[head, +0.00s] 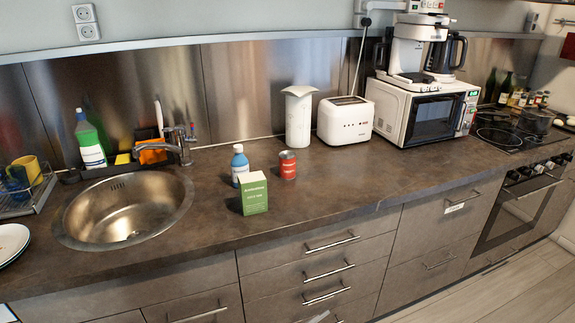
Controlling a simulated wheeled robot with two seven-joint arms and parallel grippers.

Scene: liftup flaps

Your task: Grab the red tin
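The red tin (288,165) stands upright on the dark brown worktop (345,190), in the middle of the head view. A blue bottle with a white label (240,166) stands to its left, a short gap away. A green and white box (254,193) stands in front of the bottle, to the front left of the tin. The tin's front and top show clearly, with nothing over it. Neither of my grippers can be made out in the head view.
A round sink (128,207) with a tap (183,146) lies to the left. A white canister (298,117), a toaster (345,120) and a microwave (425,113) with a coffee maker on top stand behind and right. The worktop right of the tin is clear.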

